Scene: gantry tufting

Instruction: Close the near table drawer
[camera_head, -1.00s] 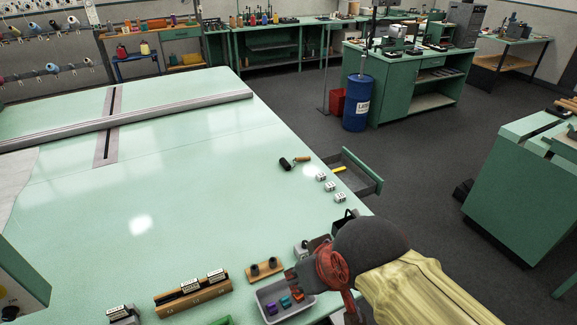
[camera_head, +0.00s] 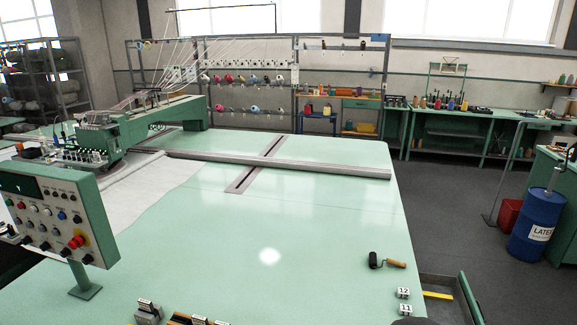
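The near table drawer (camera_head: 469,297) is pulled out from the right side of the large green table (camera_head: 330,230). Its green front stands apart from the table edge, and a yellow item (camera_head: 437,295) shows inside. The lower part of the drawer is cut off by the bottom of the picture. My gripper is not in view; only a dark rounded bit shows at the bottom edge, near the numbered blocks.
A black roller with a wooden handle (camera_head: 388,262) and white numbered blocks (camera_head: 403,293) lie near the table's right edge. A control panel (camera_head: 60,215) stands at the left. A blue barrel (camera_head: 537,225) and red bin (camera_head: 508,215) stand at the right. Dark floor lies between.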

